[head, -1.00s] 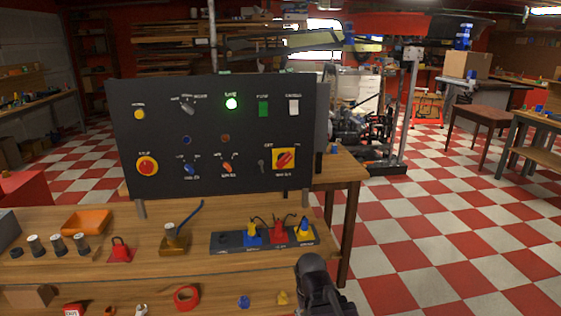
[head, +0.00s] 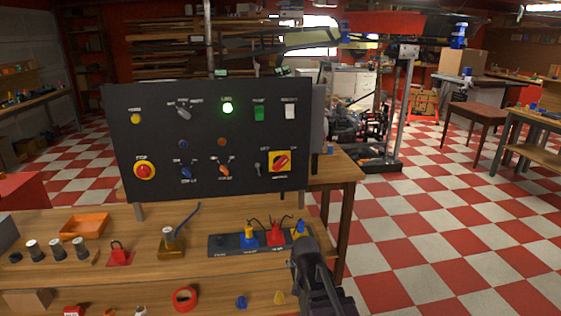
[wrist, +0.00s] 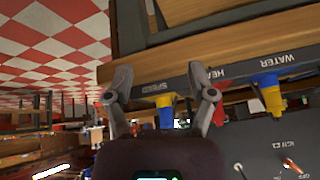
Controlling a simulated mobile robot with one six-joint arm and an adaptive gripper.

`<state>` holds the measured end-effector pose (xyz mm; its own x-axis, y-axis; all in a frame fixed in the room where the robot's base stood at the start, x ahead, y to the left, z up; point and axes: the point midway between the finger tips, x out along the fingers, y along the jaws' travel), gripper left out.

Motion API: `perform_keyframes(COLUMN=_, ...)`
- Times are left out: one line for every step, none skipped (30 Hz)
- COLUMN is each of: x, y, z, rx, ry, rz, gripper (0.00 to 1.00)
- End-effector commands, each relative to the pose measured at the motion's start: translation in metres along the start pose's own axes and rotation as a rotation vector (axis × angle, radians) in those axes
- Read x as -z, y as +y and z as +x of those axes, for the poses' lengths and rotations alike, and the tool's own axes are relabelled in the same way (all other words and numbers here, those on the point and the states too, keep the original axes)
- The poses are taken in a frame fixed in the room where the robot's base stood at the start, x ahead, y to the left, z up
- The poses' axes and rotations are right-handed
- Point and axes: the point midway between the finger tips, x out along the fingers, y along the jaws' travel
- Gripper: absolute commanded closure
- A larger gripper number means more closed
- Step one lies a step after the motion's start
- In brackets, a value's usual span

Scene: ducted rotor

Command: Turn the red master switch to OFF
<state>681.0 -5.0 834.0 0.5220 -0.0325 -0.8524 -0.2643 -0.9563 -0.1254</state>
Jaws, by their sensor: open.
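The red master switch (head: 282,161) is a red rotary handle on a square yellow plate, at the lower right of the black control panel (head: 205,120). Its handle lies at a slant, and its small labels are too blurred to read. My gripper (head: 302,236) is below and slightly right of the switch, over the front bench by the strip of plugs, apart from the switch. In the wrist view my gripper (wrist: 160,80) has its two fingers spread with nothing held between them. The switch cannot be made out clearly in that view.
A strip with blue, red and yellow plugs (head: 249,237) and cables lies below the panel; a blue plug (wrist: 165,112) shows behind the fingers. A key switch (head: 258,170) is just left of the master switch. The checkered floor (head: 430,240) at right is open.

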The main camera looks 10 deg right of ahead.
Motion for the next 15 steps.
perform_keyframes(x=0.024, y=-0.007, z=-0.003, rx=0.018, ry=0.064, rz=0.034, gripper=0.29)
perform_keyframes(x=0.035, y=-0.010, z=-0.004, rx=0.031, ry=0.103, rz=0.056, gripper=0.29)
perform_keyframes(x=0.050, y=-0.014, z=-0.005, rx=0.049, ry=0.155, rz=0.084, gripper=0.29)
perform_keyframes(x=0.061, y=-0.018, z=-0.007, rx=0.064, ry=0.193, rz=0.106, gripper=0.29)
perform_keyframes(x=0.072, y=-0.021, z=-0.009, rx=0.079, ry=0.232, rz=0.127, gripper=0.29)
perform_keyframes(x=0.087, y=-0.025, z=-0.012, rx=0.102, ry=0.282, rz=0.154, gripper=0.29)
perform_keyframes(x=0.098, y=-0.028, z=-0.014, rx=0.119, ry=0.320, rz=0.174, gripper=0.29)
perform_keyframes(x=0.108, y=-0.032, z=-0.017, rx=0.138, ry=0.356, rz=0.194, gripper=0.29)
perform_keyframes(x=0.122, y=-0.036, z=-0.021, rx=0.165, ry=0.405, rz=0.221, gripper=0.29)
perform_keyframes(x=0.133, y=-0.039, z=-0.025, rx=0.187, ry=0.440, rz=0.241, gripper=0.29)
perform_keyframes(x=0.143, y=-0.043, z=-0.029, rx=0.209, ry=0.476, rz=0.261, gripper=0.29)
perform_keyframes(x=0.156, y=-0.047, z=-0.034, rx=0.240, ry=0.522, rz=0.286, gripper=0.29)
perform_keyframes(x=0.166, y=-0.050, z=-0.039, rx=0.264, ry=0.557, rz=0.303, gripper=0.29)
perform_keyframes(x=0.176, y=-0.053, z=-0.043, rx=0.288, ry=0.590, rz=0.320, gripper=0.29)
perform_keyframes(x=0.187, y=-0.057, z=-0.049, rx=0.321, ry=0.631, rz=0.342, gripper=0.29)
